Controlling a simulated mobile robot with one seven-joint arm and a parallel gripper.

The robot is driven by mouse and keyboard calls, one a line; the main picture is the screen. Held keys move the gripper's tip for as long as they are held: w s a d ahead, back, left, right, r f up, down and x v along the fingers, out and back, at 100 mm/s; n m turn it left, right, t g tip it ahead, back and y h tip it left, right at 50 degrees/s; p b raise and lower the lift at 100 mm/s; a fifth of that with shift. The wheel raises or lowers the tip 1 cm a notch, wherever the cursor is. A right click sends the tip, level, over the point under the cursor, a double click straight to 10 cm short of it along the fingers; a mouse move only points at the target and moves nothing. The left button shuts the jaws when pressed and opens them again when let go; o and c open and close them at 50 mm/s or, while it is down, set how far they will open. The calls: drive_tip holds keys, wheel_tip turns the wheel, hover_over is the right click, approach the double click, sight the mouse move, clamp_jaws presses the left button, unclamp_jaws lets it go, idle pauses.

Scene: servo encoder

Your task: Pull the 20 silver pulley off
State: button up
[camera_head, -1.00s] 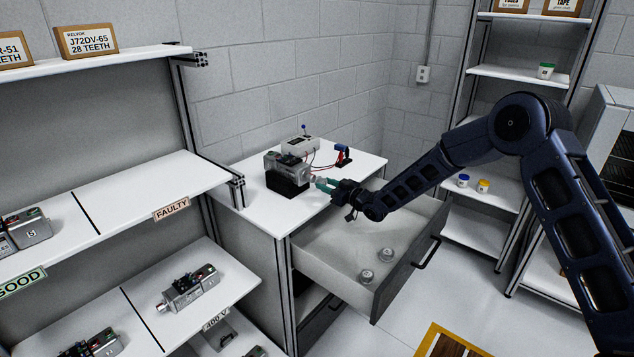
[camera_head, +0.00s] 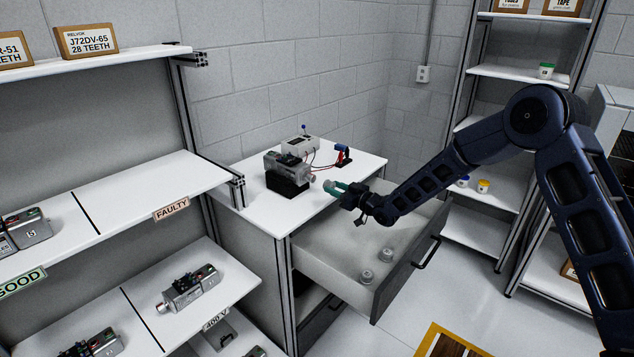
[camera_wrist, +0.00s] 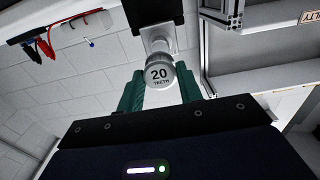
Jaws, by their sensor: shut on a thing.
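The silver pulley (camera_wrist: 160,75), marked "20 TEETH", is between the teal fingers of my gripper (camera_wrist: 160,84) in the wrist view. In the head view the pulley (camera_head: 328,186) shows small at the tips of my gripper (camera_head: 336,187), which is shut on it. The grey servo motor (camera_head: 288,164) sits on a black stand (camera_head: 287,187) on the white bench top. A gap shows between the pulley and the motor's shaft end in the head view. In the wrist view the motor (camera_wrist: 157,12) is behind the pulley, and its shaft is partly hidden.
An open drawer (camera_head: 335,250) below my gripper holds silver pulleys (camera_head: 386,255) near its front. Shelves with servos (camera_head: 190,288) are at the left.

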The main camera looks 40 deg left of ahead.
drive_tip(key=shift+d, duration=1.65)
